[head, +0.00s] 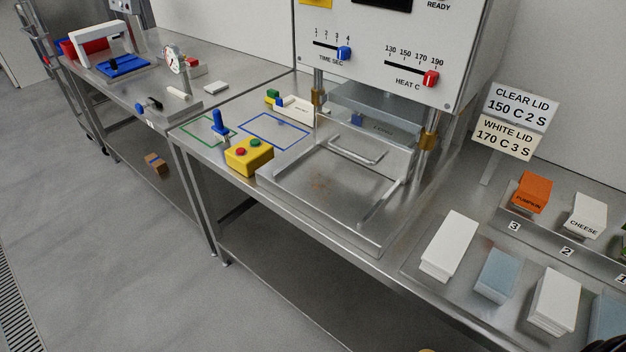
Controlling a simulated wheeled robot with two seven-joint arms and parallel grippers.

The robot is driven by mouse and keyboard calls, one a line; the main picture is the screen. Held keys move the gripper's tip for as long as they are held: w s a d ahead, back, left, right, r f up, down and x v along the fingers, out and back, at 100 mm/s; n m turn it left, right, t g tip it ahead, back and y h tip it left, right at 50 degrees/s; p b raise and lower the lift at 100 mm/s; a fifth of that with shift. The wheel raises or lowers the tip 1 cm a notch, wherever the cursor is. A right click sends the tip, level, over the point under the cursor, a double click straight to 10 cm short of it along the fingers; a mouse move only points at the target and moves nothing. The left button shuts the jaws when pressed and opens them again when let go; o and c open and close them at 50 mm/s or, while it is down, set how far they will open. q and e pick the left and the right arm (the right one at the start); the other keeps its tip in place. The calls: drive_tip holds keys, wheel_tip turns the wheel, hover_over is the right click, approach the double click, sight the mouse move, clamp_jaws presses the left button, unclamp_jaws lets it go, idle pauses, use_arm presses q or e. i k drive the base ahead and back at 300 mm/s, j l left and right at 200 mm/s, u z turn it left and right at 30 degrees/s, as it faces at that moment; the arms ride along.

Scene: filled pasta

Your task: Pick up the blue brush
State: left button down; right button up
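A blue upright handle on a small blue base (218,122), which looks like the blue brush, stands on the steel table. It is between a green outlined rectangle (190,127) and a blue outlined rectangle (262,117), behind the yellow button box (250,158). Its bristles cannot be made out. Nothing is touching its handle.
The heat press (390,50), with a steel tray (300,190) below it, stands to the right. A blue-black knob (140,107) and a gauge (174,60) are on the left table. White and blue stacks (449,245) fill the right side.

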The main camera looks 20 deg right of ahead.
sight(220, 132)
drive_tip(key=i+j+z, duration=0.6)
drive_tip(key=i+j, duration=0.35)
